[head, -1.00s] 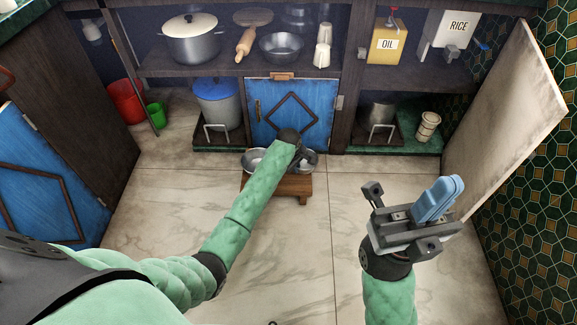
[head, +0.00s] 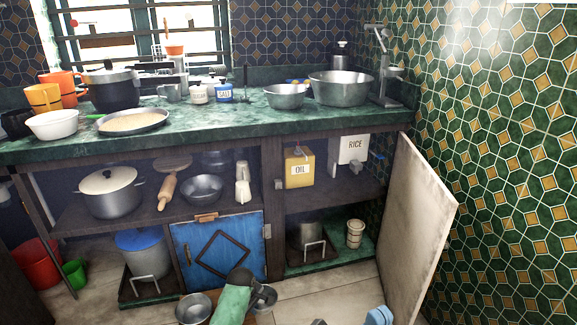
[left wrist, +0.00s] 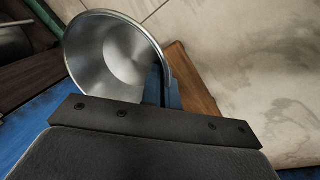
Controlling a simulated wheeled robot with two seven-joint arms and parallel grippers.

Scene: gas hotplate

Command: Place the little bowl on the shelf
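Two small metal bowls show low in the head view, a left one (head: 193,308) and a right one (head: 265,297), by a low wooden stool. My left gripper (head: 250,285) is at the right bowl. In the left wrist view, its fingers (left wrist: 163,88) are close together with the rim of the little bowl (left wrist: 112,52) between them, one inside and one outside. The shelf (head: 140,215) in the open cabinet holds a lidded pot, a rolling pin and a larger metal bowl (head: 202,188). My right gripper (head: 350,320) shows only its tips, wide apart and empty, at the bottom edge.
A blue cabinet door (head: 222,248) is below the shelf. An open pale door (head: 420,230) stands at the right. An oil tin (head: 298,168) and a rice box (head: 352,152) fill part of the right shelf. The counter (head: 220,125) above carries pots and bowls.

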